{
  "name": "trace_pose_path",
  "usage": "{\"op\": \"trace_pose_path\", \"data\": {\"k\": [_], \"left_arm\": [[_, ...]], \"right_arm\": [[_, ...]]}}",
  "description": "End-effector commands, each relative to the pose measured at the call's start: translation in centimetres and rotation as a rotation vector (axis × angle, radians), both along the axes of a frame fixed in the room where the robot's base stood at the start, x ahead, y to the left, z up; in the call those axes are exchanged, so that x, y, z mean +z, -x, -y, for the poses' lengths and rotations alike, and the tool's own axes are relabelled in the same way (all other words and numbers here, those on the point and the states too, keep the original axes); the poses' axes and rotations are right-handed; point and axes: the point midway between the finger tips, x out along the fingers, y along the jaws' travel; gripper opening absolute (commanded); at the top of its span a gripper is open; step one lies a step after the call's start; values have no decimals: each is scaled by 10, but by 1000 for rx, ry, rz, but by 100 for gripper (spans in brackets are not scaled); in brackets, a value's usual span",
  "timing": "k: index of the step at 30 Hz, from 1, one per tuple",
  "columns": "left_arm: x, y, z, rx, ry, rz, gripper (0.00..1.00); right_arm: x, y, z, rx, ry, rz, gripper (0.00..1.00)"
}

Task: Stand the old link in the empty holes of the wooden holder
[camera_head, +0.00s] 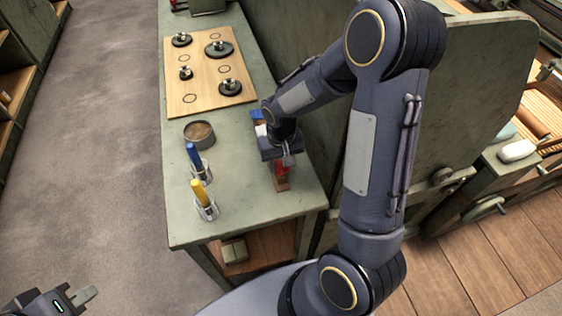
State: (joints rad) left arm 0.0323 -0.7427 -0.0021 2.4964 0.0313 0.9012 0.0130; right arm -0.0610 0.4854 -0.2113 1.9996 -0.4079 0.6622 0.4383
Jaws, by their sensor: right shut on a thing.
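My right gripper (288,158) points down over the right side of the green bench, low over the wooden holder (283,186). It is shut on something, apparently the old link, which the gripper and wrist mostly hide. The holder is a narrow brown block, largely covered by my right arm. A red piece (280,168) shows at its near end, and a blue piece (257,114) and a white piece (261,130) show at its far end. Its holes cannot be made out. My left gripper (88,294) is at the bottom left, away from the bench, over the floor.
A round tin (199,134) stands left of the holder. Two clear cups stand nearer, with a blue-handled tool (193,155) and a yellow-handled tool (199,192). A wooden board (205,72) with several dark discs lies farther back. A green panel (470,100) rises at right.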

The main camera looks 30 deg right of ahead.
Motion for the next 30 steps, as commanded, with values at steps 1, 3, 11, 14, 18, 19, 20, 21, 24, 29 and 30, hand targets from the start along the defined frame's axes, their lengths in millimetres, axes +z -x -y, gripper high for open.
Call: {"op": "trace_pose_path", "data": {"k": [1, 3, 11, 14, 18, 19, 20, 21, 24, 29, 30], "left_arm": [[0, 0, 0, 0, 0, 0, 0], [0, 0, 0, 0, 0, 0, 0], [0, 0, 0, 0, 0, 0, 0], [0, 0, 0, 0, 0, 0, 0], [-3, 0, 0, 0, 0, 0, 0], [-4, 0, 0, 0, 0, 0, 0], [-4, 0, 0, 0, 0, 0, 0], [-5, 0, 0, 0, 0, 0, 0], [-7, 0, 0, 0, 0, 0, 0], [-6, 0, 0, 0, 0, 0, 0], [-6, 0, 0, 0, 0, 0, 0]], "right_arm": [[0, 0, 0, 0, 0, 1, 10], [0, 0, 0, 0, 0, 1, 10], [0, 0, 0, 0, 0, 1, 10], [0, 0, 0, 0, 0, 1, 10], [-2, 0, 0, 0, 0, 1, 10], [-3, 0, 0, 0, 0, 1, 10], [-4, 0, 0, 0, 0, 1, 10], [-4, 0, 0, 0, 0, 1, 10], [-5, 0, 0, 0, 0, 1, 10], [-5, 0, 0, 0, 0, 1, 10], [-5, 0, 0, 0, 0, 1, 10]]}}
